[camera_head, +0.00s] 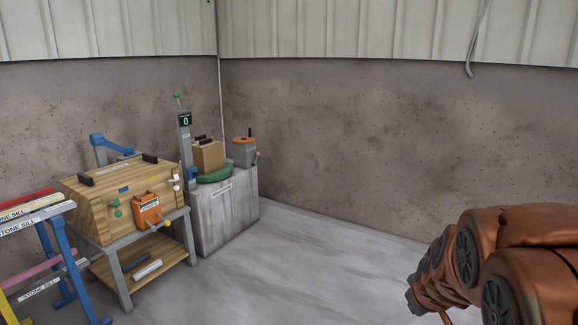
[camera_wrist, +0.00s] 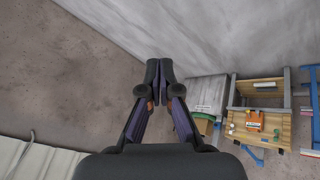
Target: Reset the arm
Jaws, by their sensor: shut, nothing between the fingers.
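My arm (camera_head: 500,260) is folded at the lower right in the head view, its copper-coloured links in front of bare floor. My gripper shows in the wrist view (camera_wrist: 159,85), its dark fingertips together with nothing between them. The gripper is clear of every object. In the head view the gripper's fingers cannot be made out.
A wooden workbench (camera_head: 115,205) with an orange box (camera_head: 147,210) stands at the left. Blue trestles (camera_head: 55,265) stand far left. Concrete floor (camera_head: 300,265) is free in the middle.

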